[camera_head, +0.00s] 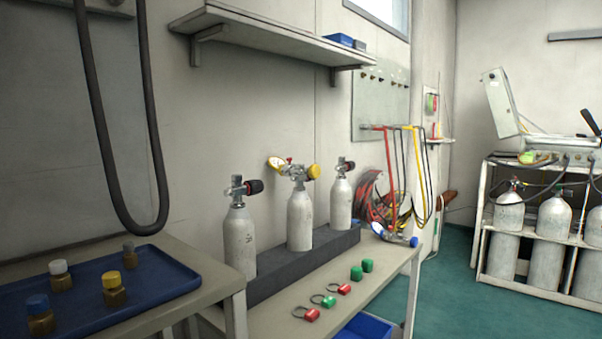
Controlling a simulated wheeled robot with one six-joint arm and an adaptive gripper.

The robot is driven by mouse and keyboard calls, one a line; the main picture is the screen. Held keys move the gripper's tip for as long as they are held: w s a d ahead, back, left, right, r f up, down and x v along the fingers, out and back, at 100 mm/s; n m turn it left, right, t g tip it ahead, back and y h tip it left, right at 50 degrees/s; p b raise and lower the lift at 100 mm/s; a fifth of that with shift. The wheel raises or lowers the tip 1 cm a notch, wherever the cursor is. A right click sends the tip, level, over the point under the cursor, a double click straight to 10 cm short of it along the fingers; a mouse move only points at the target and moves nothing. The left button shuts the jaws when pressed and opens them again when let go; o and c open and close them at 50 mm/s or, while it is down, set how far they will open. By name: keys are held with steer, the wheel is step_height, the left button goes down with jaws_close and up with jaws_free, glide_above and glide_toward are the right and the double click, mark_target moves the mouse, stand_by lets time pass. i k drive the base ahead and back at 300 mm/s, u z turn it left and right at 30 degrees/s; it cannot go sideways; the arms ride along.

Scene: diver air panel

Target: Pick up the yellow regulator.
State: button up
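The yellow regulator (313,171) sits at the top of the middle grey cylinder (300,222). Its round yellow cap faces right, and a yellow-rimmed round part (276,163) sticks out to the left. A small red piece shows on top between them. The join with the cylinder valve is too small to make out. My gripper is not in view.
Cylinders stand left (240,245) and right (341,203) in the dark rack (275,278) on the bench. A shelf (265,32) overhangs; a hose (95,110) hangs left.

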mark_target(277, 164)
steer(key=z, duration=1.75)
steer(key=i, duration=2.1)
steer(key=u, duration=3.2)
steer(key=i, duration=0.1)
steer(key=u, duration=0.1)
